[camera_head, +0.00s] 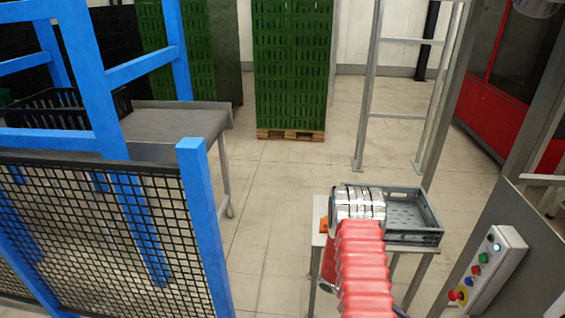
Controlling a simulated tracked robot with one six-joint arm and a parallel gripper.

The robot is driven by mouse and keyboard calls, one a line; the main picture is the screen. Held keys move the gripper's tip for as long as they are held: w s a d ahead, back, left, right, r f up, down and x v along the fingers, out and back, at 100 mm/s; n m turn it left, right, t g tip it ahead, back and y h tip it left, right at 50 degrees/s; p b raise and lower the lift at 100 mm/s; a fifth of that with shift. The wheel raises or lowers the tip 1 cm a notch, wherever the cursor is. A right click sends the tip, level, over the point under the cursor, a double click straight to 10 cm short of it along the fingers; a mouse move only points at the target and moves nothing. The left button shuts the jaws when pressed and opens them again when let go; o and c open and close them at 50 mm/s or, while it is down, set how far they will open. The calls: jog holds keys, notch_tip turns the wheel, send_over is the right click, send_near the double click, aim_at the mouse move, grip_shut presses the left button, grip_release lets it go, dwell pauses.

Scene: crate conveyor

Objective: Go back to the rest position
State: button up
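My arm, in a red ribbed sleeve, reaches up from the lower right of the head view to a silver end. My gripper (358,203) is at this end, in front of and beside a grey crate (436,222). Its fingers do not show clearly, so I cannot tell whether it is open or holds anything. The crate stands on a small light table (318,240). The visible part of the crate looks empty. My arm and gripper hide its left part and some of the table.
A blue frame with black mesh (100,230) fills the left, with a grey metal table (185,120) behind it. A control box with buttons (487,268) is at the lower right. Stacked green crates (290,65) stand at the back. The middle floor (275,200) is clear.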

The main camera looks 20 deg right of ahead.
jog(key=a+r+m+t+y, duration=0.3)
jog(key=a+r+t, duration=0.5)
jog(key=a+r, duration=1)
jog(key=a+r+m+t+y, duration=0.3)
jog(key=a+r+t+y, duration=0.2)
jog(key=a+r, duration=1.3)
notch_tip(320, 180, up, 5)
jog(key=t, duration=0.3)
jog(key=shift+w+f+m+y, duration=0.15)
jog(key=shift+w+m+y, duration=0.15)
jog(key=shift+m+y, duration=0.1)
jog(key=shift+c, duration=0.4)
